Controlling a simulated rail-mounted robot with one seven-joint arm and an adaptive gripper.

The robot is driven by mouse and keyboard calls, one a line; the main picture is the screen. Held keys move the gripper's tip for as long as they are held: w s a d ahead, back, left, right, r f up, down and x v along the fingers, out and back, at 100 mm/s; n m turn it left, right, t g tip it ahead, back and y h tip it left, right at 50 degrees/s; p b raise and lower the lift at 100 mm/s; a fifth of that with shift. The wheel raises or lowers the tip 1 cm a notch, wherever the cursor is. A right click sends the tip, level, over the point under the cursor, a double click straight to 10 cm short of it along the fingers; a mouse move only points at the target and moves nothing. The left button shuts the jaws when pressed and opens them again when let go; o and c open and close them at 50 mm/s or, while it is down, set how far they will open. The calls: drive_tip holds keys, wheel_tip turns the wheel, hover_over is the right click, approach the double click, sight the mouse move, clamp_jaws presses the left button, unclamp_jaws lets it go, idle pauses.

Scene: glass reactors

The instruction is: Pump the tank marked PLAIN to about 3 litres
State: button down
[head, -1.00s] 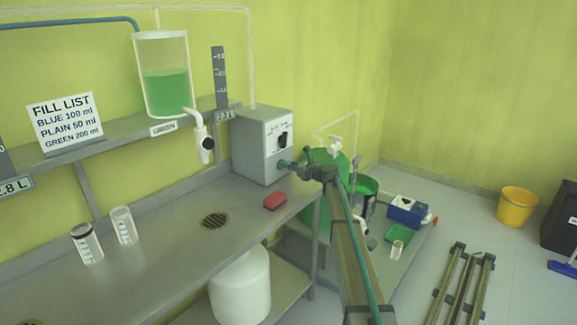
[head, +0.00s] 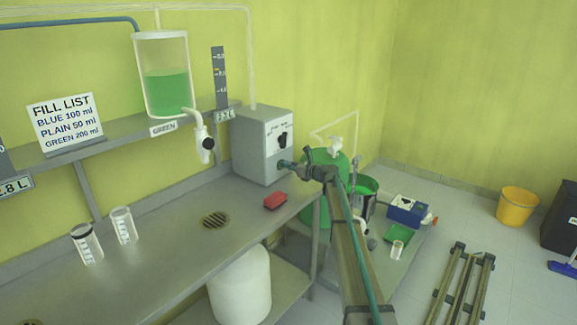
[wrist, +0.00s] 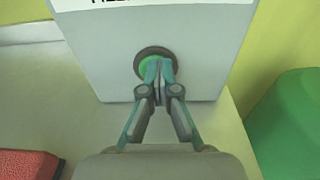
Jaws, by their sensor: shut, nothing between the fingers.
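The grey control box (head: 264,145) stands at the right end of the bench, with a black selector knob (head: 283,140) on its front. My gripper (head: 284,164) is shut and empty at the lower front of this box. In the wrist view, my closed fingertips (wrist: 159,66) are at the green button (wrist: 146,66) in its dark ring and cover part of it; whether it is pressed in cannot be told. No tank marked PLAIN is in view.
A small readout (head: 225,115) and a scale strip (head: 219,75) are beside the GREEN tank. A readout showing 2.8 L (head: 14,187) is at the left edge. A red sponge (head: 275,201) and two small measuring vessels stand on the bench. A fill list sign (head: 65,122) stands on the shelf.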

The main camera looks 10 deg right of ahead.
drive_tip(key=shift+w+a, duration=0.2)
drive_tip(key=shift+a, duration=0.3)
drive_tip(key=shift+s+d, duration=0.25)
drive_tip(key=shift+s, duration=0.1)
drive_tip(key=v, duration=1.4)
drive_tip(key=shift+w+d, duration=0.25)
drive_tip(key=shift+w, duration=0.05)
drive_tip(key=shift+d, duration=0.1)
drive_tip(key=shift+f, duration=0.15)
